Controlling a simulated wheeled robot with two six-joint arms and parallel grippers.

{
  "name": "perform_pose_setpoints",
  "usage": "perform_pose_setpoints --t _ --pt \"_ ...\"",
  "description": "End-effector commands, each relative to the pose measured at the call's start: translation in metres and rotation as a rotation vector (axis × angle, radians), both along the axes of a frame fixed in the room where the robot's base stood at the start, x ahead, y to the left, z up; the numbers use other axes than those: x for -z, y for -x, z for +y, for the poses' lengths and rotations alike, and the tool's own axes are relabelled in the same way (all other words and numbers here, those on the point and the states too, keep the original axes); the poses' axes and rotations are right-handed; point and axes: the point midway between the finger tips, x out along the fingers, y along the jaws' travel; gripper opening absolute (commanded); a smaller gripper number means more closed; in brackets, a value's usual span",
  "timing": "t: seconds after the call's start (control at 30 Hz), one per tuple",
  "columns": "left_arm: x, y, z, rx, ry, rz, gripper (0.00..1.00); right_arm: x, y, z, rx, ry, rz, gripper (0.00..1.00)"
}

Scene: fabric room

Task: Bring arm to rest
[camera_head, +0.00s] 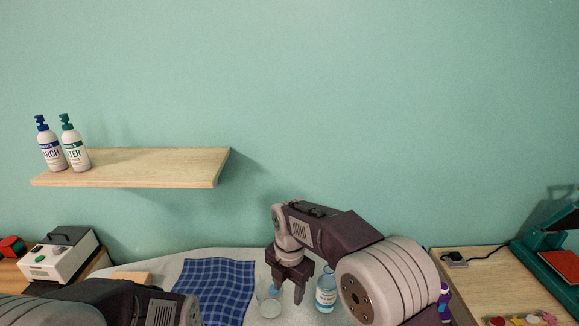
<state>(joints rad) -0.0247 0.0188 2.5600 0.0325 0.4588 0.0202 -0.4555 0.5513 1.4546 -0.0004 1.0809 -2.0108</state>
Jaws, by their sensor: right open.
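My right arm (345,240) reaches in from the lower right over a pale work surface. Its gripper (287,293) points down with the fingers apart. Nothing is seen held between them. The gripper is close to a small clear container (269,306) and left of a clear bottle with a blue label (326,294). I cannot tell whether the gripper touches the container. My left arm (110,302) shows only as a link along the bottom left edge. Its gripper is out of the picture.
A blue checked cloth (212,286) lies left of the right gripper. A wooden wall shelf (150,168) carries two pump bottles (62,146). A white device (62,256) stands at left. A wooden table (480,285) with a teal press (550,250) is at right.

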Motion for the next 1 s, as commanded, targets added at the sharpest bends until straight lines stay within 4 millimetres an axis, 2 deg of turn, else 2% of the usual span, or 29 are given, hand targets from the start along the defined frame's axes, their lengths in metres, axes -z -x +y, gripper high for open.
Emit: perform_pose_setpoints --t 0.17,0.27,0.37,0.47,0.53,0.6,0.7,0.77,0.8,0.9,1.0 --pt "0.0 0.0 0.0 0.0 0.0 0.0 0.76 -0.013 0.01 -0.056 0.128 -0.001 0.005 0.49" --pt "0.0 0.0 0.0 0.0 0.0 0.0 0.76 -0.014 0.025 -0.091 0.289 -0.008 0.01 0.49" --pt "0.0 0.0 0.0 0.0 0.0 0.0 0.76 -0.01 0.047 -0.122 0.523 -0.019 0.013 0.49" --pt "0.0 0.0 0.0 0.0 0.0 0.0 0.76 0.001 0.077 -0.151 0.85 -0.036 0.016 0.49" --pt "0.0 0.0 0.0 0.0 0.0 0.0 0.76 0.012 0.102 -0.168 1.131 -0.053 0.019 0.49" --pt "0.0 0.0 0.0 0.0 0.0 0.0 0.76 0.026 0.13 -0.179 1.443 -0.069 0.025 0.49" --pt "0.0 0.0 0.0 0.0 0.0 0.0 0.76 0.046 0.162 -0.182 1.852 -0.089 0.036 0.49" --pt "0.0 0.0 0.0 0.0 0.0 0.0 0.76 0.056 0.174 -0.182 2.054 -0.096 0.042 0.49" --pt "0.0 0.0 0.0 0.0 0.0 0.0 0.76 0.059 0.175 -0.182 2.169 -0.112 0.039 0.49" --pt "0.0 0.0 0.0 0.0 0.0 0.0 0.76 0.059 0.166 -0.182 2.371 -0.172 0.025 0.49" --pt "0.0 0.0 0.0 0.0 0.0 0.0 0.76 0.059 0.163 -0.182 2.466 -0.191 0.025 0.49"
